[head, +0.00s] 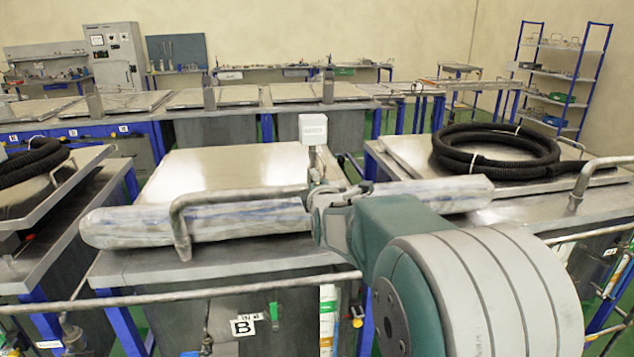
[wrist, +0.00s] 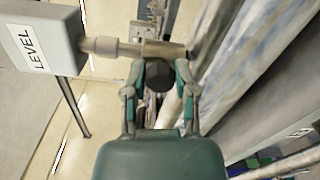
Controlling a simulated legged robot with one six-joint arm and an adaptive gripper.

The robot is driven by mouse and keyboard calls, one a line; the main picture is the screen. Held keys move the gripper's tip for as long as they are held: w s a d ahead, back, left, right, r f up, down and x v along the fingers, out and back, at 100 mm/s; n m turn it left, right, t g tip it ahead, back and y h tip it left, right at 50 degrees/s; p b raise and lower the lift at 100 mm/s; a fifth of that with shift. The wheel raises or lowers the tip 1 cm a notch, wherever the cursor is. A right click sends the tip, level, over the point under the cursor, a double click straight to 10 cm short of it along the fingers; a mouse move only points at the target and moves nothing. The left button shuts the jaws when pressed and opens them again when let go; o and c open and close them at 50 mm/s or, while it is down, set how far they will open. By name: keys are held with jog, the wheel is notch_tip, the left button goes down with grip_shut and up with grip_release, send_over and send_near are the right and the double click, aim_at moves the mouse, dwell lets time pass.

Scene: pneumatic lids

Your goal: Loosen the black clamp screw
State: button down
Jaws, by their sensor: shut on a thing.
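The black clamp screw (wrist: 159,76) sits between the two fingers of my gripper (wrist: 158,84) in the wrist view, below a metal sensor stem. My gripper is shut on the screw head, one finger on each side. A white box marked LEVEL (wrist: 38,48) is at the end of that stem. In the head view my gripper (head: 329,205) is at the stem under the white box (head: 313,129), between two long pale rolls. The screw itself is hidden there by my gripper and arm.
A pale roll (head: 240,223) lies left of my gripper and another (head: 435,192) lies right. A bent metal handle (head: 180,225) stands at the lid (head: 225,170). A coiled black hose (head: 495,148) lies on the right-hand lid. A metal rail (head: 190,296) runs across the front.

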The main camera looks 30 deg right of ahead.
jog(key=shift+a+f+n, duration=0.1)
jog(key=shift+f+n, duration=0.2)
jog(key=shift+n, duration=0.2)
jog(key=shift+f, duration=0.1)
jog(key=shift+c, duration=2)
grip_release()
jog(key=shift+a, duration=0.1)
jog(key=shift+r, duration=0.2)
jog(key=v, duration=1.2)
jog(key=shift+w+a, duration=0.1)
jog(key=shift+a, duration=0.05)
